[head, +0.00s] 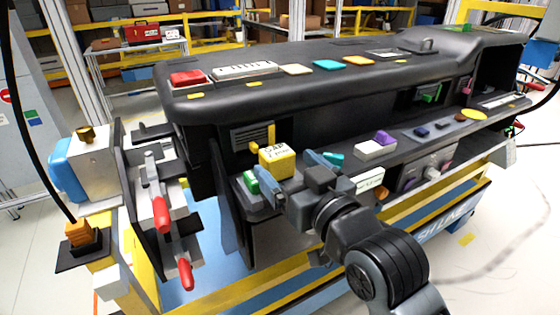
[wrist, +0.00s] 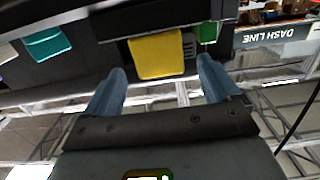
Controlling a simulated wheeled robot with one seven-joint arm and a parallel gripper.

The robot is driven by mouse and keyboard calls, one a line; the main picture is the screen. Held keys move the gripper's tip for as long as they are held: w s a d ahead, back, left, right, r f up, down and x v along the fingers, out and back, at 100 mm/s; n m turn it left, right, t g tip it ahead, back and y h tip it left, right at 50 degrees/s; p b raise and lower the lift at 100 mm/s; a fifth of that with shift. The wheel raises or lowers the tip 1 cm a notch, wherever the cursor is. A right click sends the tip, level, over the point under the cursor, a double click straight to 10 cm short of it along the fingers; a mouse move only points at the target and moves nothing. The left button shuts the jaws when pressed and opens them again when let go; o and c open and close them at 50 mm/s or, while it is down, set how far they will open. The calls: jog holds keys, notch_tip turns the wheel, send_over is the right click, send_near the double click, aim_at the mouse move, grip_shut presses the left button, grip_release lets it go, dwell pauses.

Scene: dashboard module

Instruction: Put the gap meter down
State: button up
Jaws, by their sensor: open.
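The gap meter is a yellow box (head: 277,162) with dark "GAP" lettering, on the front ledge of the dashboard module (head: 240,215) in the head view. It looks upright, but its underside is partly hidden by my gripper. My gripper (head: 288,170) is open, with its blue-grey fingers either side of the box's front. In the wrist view, the yellow box (wrist: 157,56) shows just beyond and between the open fingertips (wrist: 162,70), with gaps on both sides.
A green block (head: 250,181) sits just left of the meter, and a teal block (head: 333,157) to its right. A white-and-purple block (head: 376,147) lies farther right. The dashboard's top (head: 320,75) overhangs behind. Red-handled clamps (head: 160,212) stand at the left.

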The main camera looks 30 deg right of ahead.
jog(key=s, duration=0.7)
jog(key=shift+s+r+b, duration=0.15)
jog(key=shift+s+b, duration=0.2)
jog(key=shift+s, duration=0.05)
jog(key=s+f+g, duration=0.1)
jog(key=s+f, duration=0.3)
jog(key=s, duration=0.5)
jog(key=s+f+g, duration=0.1)
jog(key=s+f, duration=0.3)
jog(key=s, duration=0.6)
jog(key=s+f, duration=0.3)
jog(key=s, duration=0.6)
jog(key=shift+s+f+g, duration=0.25)
jog(key=shift+f+g, duration=0.15)
jog(key=shift+w, duration=0.15)
